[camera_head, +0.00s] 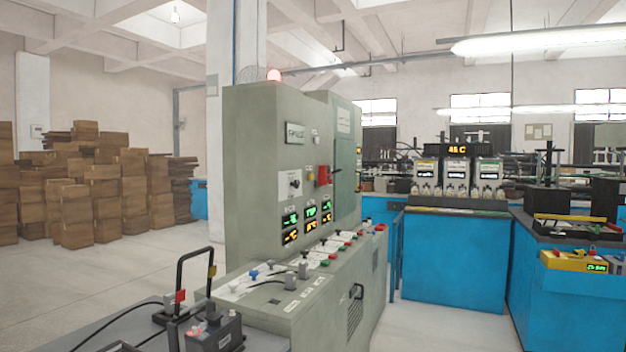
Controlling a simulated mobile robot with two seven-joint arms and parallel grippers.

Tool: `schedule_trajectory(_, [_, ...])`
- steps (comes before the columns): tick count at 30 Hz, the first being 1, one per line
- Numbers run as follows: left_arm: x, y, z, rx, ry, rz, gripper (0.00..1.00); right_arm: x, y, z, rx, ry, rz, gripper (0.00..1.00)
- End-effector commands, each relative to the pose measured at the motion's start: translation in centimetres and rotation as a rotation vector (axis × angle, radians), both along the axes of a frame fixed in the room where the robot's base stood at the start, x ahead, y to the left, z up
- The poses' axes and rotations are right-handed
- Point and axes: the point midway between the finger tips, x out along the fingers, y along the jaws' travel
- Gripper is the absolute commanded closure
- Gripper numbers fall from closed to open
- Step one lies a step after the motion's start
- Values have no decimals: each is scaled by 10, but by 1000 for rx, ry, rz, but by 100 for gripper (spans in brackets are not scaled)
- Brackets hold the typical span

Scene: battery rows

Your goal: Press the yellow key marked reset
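A grey-green control cabinet (255,180) stands in the middle of the head view, with a sloped desk (305,290) of coloured buttons in front. A small yellow spot (309,172) shows on its upright face, left of a red switch (322,175); I cannot tell whether it is a key. A yellow device (560,262) with a green-lit display sits on the blue bench at the far right. No lettering reading reset is legible at this size. Neither of my grippers is in view.
A dark battery (222,335) with cables and a black handle (195,255) stand at the front left. Blue benches (455,260) hold chargers and bottles. Stacked brown boxes (75,200) fill the back left. Floor is clear left of the cabinet and between the cabinet and benches.

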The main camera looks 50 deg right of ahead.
Motion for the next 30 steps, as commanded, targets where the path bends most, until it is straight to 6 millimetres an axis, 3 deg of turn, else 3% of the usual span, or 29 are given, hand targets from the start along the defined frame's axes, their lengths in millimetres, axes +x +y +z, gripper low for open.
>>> schedule_trajectory(1, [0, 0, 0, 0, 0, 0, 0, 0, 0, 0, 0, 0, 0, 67])
schedule_trajectory(10, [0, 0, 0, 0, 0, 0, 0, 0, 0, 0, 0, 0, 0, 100])
schedule_trajectory(30, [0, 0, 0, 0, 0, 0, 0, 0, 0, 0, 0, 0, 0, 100])
